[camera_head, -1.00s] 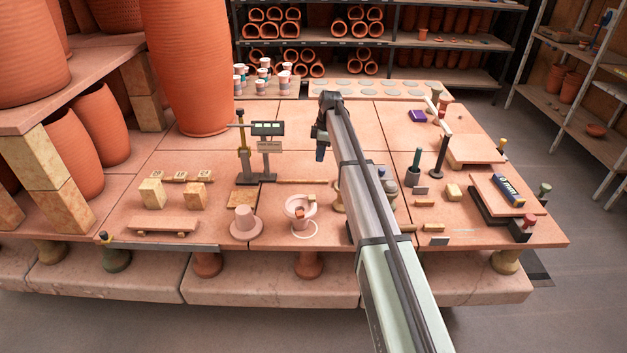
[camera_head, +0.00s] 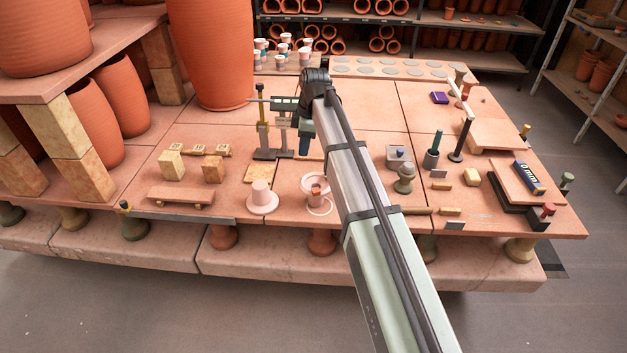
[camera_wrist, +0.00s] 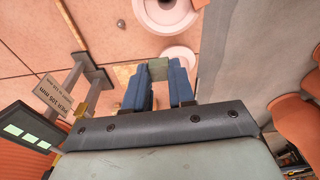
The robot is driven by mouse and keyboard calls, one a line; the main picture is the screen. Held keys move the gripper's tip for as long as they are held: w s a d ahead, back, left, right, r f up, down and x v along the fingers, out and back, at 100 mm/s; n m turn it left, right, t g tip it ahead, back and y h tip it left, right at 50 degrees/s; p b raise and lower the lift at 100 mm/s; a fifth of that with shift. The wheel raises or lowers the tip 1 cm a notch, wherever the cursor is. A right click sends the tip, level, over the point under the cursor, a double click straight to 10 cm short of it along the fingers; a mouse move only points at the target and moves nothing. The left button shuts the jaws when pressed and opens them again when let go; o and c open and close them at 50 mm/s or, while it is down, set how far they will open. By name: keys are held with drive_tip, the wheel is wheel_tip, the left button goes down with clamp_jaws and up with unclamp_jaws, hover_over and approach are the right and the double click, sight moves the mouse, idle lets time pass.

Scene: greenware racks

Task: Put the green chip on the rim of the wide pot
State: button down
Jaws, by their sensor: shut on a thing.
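In the wrist view a round pale pot (camera_wrist: 188,14) with a brown middle shows at the top edge, partly cut off. My gripper (camera_head: 304,146) is above the table, behind the pot and beside the measuring stand. In the wrist view its blue fingers (camera_wrist: 160,84) are shut on the green chip (camera_wrist: 158,68), a small grey-green block. The chip is held apart from the pot; the head view does not show it clearly.
A pink brimmed cone (camera_head: 261,196) stands left of the pot, and a measuring stand (camera_head: 264,130) with a display is close to my gripper's left. Small blocks, a grey-green knobbed pot (camera_head: 404,180) and a tall dark post (camera_head: 461,138) stand around. A huge clay pot (camera_head: 210,60) is behind.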

sight(303, 178)
drive_tip(key=shift+w+f, duration=0.1)
drive_tip(key=shift+f, duration=4.8)
drive_tip(key=shift+f, duration=0.1)
drive_tip(key=c, duration=0.9)
unclamp_jaws()
drive_tip(key=shift+c, duration=0.2)
wheel_tip(303, 178, up, 12)
drive_tip(key=d, duration=0.1)
drive_tip(key=shift+d, duration=0.4)
